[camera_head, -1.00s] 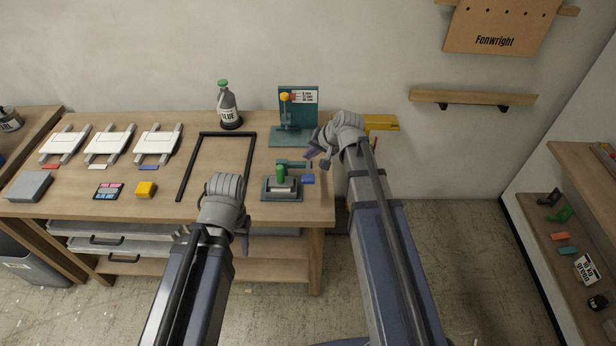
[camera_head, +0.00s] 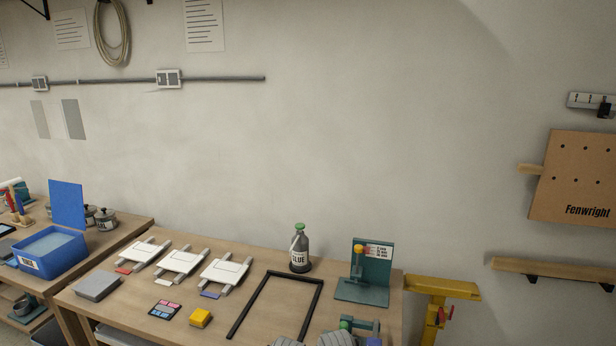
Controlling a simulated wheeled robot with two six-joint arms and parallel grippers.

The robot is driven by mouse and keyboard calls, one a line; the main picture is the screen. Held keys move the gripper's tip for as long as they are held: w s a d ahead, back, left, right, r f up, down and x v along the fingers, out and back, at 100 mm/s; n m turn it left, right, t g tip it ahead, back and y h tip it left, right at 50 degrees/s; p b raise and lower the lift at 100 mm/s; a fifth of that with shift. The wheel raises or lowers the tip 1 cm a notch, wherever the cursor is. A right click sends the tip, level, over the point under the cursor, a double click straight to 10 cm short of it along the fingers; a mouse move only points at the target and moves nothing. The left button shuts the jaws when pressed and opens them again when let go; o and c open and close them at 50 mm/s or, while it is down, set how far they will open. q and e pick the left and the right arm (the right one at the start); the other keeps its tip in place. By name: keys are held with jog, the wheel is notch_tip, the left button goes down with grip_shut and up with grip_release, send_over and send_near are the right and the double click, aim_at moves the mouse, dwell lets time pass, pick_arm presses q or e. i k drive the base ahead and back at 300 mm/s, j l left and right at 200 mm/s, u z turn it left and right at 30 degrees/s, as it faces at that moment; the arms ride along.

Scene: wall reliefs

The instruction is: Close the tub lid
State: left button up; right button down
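A blue tub (camera_head: 28,262) with a white label on its front stands on the left bench in the head view. Its blue lid (camera_head: 68,205) stands up, open, at the tub's back edge. A pale blue-grey surface shows inside the tub. Only small grey parts of my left gripper (camera_head: 288,341) and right gripper (camera_head: 337,340) show at the bottom edge, by the middle bench. Both are far to the right of the tub. Their fingers are cut off or hidden, so I cannot tell whether they are open.
The middle bench (camera_head: 140,297) holds several white frames, a grey block (camera_head: 97,286), a yellow block (camera_head: 200,317), a black frame (camera_head: 235,325), a glue bottle (camera_head: 299,252) and a green stand (camera_head: 366,272). A yellow stand (camera_head: 440,288) is at the right.

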aim_at(67, 198)
jog(key=u, duration=1.55)
jog(key=i+j, duration=0.2)
jog(key=i, duration=0.7)
jog(key=i+j+u, duration=0.1)
jog(key=i+j, duration=0.15)
jog(key=i, duration=0.65)
jog(key=i+j, duration=0.15)
jog(key=i, duration=0.75)
jog(key=j+u, duration=0.05)
